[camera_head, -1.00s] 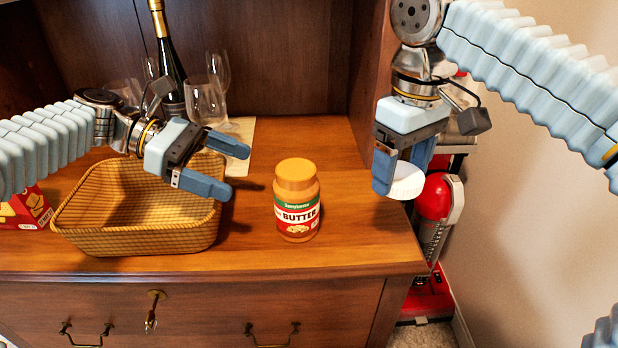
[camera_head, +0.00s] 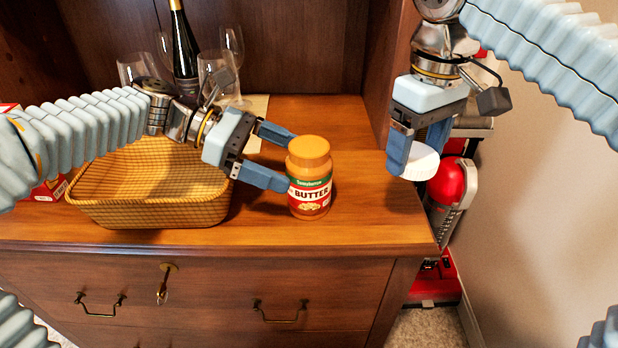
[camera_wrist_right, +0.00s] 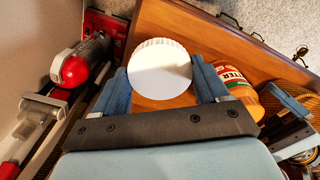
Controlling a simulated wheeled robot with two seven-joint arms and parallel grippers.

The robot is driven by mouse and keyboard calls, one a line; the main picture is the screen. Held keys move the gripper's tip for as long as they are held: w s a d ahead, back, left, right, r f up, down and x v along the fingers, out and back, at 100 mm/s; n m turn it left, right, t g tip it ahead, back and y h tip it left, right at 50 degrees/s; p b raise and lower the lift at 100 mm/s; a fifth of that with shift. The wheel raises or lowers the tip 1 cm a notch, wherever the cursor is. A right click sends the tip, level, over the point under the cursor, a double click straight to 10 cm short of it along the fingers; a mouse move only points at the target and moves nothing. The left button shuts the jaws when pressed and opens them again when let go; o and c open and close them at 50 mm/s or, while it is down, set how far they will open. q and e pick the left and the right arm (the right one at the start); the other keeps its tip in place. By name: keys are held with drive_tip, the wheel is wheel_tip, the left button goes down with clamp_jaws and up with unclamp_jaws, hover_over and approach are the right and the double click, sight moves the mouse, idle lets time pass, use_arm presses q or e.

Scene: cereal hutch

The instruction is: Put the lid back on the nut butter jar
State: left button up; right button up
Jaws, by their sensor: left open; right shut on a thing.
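The nut butter jar (camera_head: 310,180) stands upright on the wooden counter, its orange top without the white lid. It also shows at the right of the right wrist view (camera_wrist_right: 238,88). My left gripper (camera_head: 292,160) is open, with its fingers at the jar's left side; one finger is behind and one in front. Whether they touch the jar I cannot tell. My right gripper (camera_head: 418,150) is shut on the round white lid (camera_head: 421,163) and holds it above the counter's right end, right of the jar. The lid (camera_wrist_right: 160,69) sits between both fingers in the right wrist view.
A wicker basket (camera_head: 150,214) stands left of the jar, under my left arm. A wine bottle (camera_head: 184,45) and several glasses stand behind. A red box (camera_head: 48,190) is at far left. A red vacuum cleaner (camera_head: 447,185) stands beyond the counter's right edge. Counter right of the jar is clear.

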sight(308, 169)
use_arm(q)
drive_tip(key=shift+x, duration=2.6)
drive_tip(key=shift+w+f, duration=0.1)
drive_tip(key=shift+w, duration=0.05)
drive_tip(key=shift+c, duration=0.3)
drive_tip(key=c, duration=1.3)
drive_tip(key=shift+o, duration=0.2)
wheel_tip(308, 169, up, 18)
drive_tip(key=p, duration=0.1)
drive_tip(key=shift+p, duration=0.4)
use_arm(e)
drive_tip(key=shift+r, duration=0.9)
